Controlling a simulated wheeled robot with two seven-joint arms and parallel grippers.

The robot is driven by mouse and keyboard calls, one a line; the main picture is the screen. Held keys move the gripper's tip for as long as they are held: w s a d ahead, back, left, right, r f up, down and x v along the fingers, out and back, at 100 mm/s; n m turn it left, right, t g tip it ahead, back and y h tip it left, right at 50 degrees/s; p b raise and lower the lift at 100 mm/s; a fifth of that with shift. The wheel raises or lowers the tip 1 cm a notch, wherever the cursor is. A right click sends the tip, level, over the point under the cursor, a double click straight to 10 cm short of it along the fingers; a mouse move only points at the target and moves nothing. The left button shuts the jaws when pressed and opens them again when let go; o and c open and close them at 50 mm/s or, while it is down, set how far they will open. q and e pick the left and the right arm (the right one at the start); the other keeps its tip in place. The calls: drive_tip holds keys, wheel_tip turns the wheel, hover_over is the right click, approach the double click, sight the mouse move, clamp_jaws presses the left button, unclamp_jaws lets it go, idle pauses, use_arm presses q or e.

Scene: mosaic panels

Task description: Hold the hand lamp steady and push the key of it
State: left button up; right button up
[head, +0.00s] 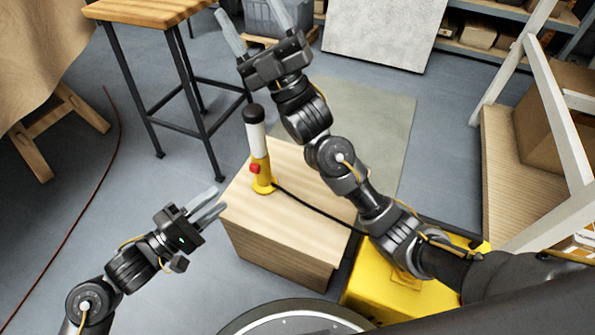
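The hand lamp (257,142) stands upright on a wooden block (300,230). It has a black cap, a white tube and a yellow lower body and foot. Its red key (255,168) is on the left side of the yellow body. A black cable runs from its foot to the right. My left gripper (214,200) is open and empty, left of and below the lamp, apart from it, near the block's left edge. My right gripper (252,22) is open and empty, raised above and beyond the lamp, with its fingers pointing away.
A wood-topped stool (150,10) with dark legs stands at the back left. A yellow case (375,300) is right of the block, under my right arm. A white frame and shelf (505,150) stand at the right. A red cable (105,185) lies on the floor at left.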

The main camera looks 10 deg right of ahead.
drive_tip(key=w+d+r+n+h, duration=0.2)
drive_tip(key=w+d+n+h, duration=0.2)
drive_tip(key=w+d+n, duration=1.05)
drive_tip(key=n+g+h, duration=0.2)
drive_tip(key=n+g, duration=0.9)
drive_tip(key=g, duration=0.1)
approach(254, 165)
drive_tip(key=w+f, duration=0.1)
drive_tip(key=f, duration=0.1)
drive_tip(key=w+f, duration=0.1)
drive_tip(key=shift+w+d+f, duration=0.3)
drive_tip(key=shift+w+d, duration=0.05)
drive_tip(key=x, duration=1.1)
drive_tip(key=shift+c, duration=0.4)
drive_tip(key=c, duration=1.2)
use_arm(q)
clamp_jaws()
